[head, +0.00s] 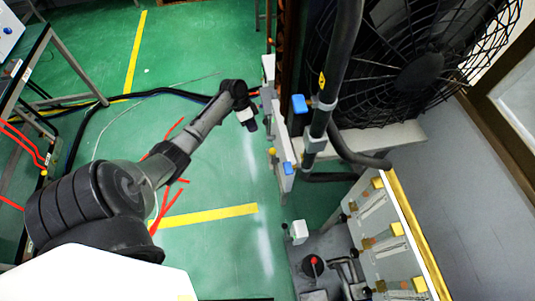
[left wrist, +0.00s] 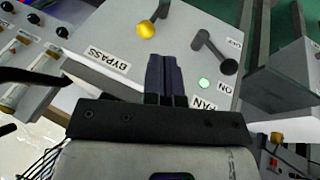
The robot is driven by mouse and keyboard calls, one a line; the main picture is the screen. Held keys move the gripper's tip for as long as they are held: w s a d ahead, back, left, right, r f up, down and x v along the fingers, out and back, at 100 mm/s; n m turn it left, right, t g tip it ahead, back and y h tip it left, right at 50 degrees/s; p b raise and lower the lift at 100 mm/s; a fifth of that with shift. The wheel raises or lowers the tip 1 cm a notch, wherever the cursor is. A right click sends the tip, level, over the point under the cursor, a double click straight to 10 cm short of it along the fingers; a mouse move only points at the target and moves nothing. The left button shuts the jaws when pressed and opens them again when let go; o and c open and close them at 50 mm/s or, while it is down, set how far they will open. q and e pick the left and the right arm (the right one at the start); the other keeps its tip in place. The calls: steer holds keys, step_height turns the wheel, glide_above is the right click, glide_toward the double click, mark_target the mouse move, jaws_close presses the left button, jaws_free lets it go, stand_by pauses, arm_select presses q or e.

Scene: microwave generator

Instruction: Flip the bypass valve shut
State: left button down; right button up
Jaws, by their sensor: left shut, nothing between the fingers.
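In the left wrist view, a lever with a yellow ball knob (left wrist: 147,30) stands on a pale panel (left wrist: 185,20) beside a label reading BYPASS, seen upside down. My left gripper (left wrist: 163,62) is shut and empty, its fingertips over the panel near the yellow knob; contact cannot be told. In the head view, my left gripper (head: 251,125) hangs at the end of my arm, just left of the upright panels. A small yellow knob (head: 272,152) shows below it, probably the same one. My right gripper is not in view.
In the left wrist view, a black lever (left wrist: 212,46) with ON, OFF and FAN labels and a green light (left wrist: 204,83) sit right of my fingers. In the head view, blue handles (head: 298,103), a thick pipe (head: 330,80) and a caged fan (head: 420,70) are to the right. Green floor lies left.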

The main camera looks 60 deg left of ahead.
arm_select(q)
steer(key=a+b, duration=0.1)
steer(key=w+a+f+t+h+b, duration=0.1)
steer(key=a, duration=0.1)
steer(key=w+a+t+b, duration=0.1)
steer(key=a+b, duration=0.1)
steer(key=shift+f+h, duration=0.3)
steer(key=shift+h, duration=0.1)
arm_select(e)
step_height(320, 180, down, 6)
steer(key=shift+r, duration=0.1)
arm_select(q)
steer(key=w+d+f+b, duration=0.2)
steer(key=d+f, duration=0.6)
steer(key=d, duration=0.1)
steer(key=shift+w+b, duration=0.2)
steer(key=shift+b, duration=0.2)
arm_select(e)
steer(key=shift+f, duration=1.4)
arm_select(q)
steer(key=shift+d+r, duration=0.1)
